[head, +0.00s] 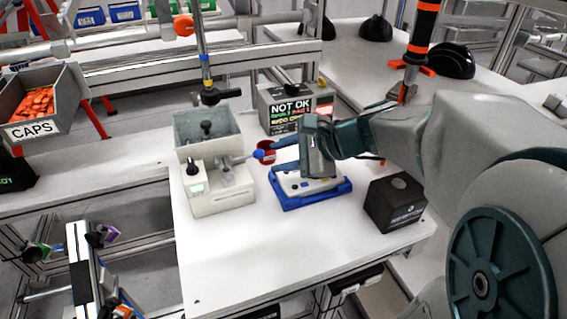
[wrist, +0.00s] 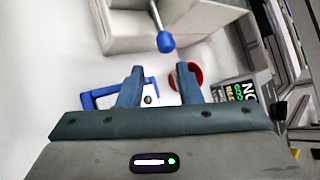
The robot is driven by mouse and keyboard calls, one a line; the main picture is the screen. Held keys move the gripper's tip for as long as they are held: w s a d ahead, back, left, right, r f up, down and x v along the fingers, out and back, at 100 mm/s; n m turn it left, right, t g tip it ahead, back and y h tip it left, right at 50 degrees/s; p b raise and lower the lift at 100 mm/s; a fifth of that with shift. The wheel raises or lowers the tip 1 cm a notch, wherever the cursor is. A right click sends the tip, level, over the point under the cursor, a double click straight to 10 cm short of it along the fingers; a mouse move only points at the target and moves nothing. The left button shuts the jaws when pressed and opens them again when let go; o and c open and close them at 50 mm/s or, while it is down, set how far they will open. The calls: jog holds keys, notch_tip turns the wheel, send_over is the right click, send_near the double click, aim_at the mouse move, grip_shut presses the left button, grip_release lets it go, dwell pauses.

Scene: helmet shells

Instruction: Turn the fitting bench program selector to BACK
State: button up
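A pale bench machine (head: 222,200) stands at the left of the white table. A lever with a blue knob (head: 259,154) sticks out from it to the right; I cannot read any program label on it. My gripper (head: 273,155) reaches in from the right, its fingers pointing at the knob. In the wrist view my gripper (wrist: 159,72) is open and empty. There the blue knob (wrist: 166,42) shows just beyond the fingertips, between their lines, apart from both. The lever (wrist: 155,14) runs from the knob back toward the machine.
A red cup (head: 267,150) stands close behind the fingertips. A blue-framed tray (head: 313,200) lies below the gripper. A dark box (head: 394,203) stands at right, and a NOT OK display (head: 291,112) behind. The table front is clear.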

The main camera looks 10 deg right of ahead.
jog(key=s+n+g+h, duration=0.1)
jog(key=s+n, duration=0.1)
jog(key=s+f+n+g+p, duration=0.1)
jog(key=s+n, duration=0.1)
jog(key=shift+s+a+f+h, duration=0.1)
jog(key=shift+s+a+h, duration=0.1)
jog(key=shift+s+h, duration=0.2)
jog(key=shift+s+d+f+n+g+h+p, duration=0.15)
jog(key=shift+s+f+n+h+p, duration=0.1)
jog(key=shift+s+n, duration=0.15)
jog(key=shift+s+d+f+n+g+h+p, duration=0.15)
jog(key=shift+s+n+p, duration=0.1)
jog(key=shift+s+n, duration=0.15)
jog(key=shift+a, duration=0.1)
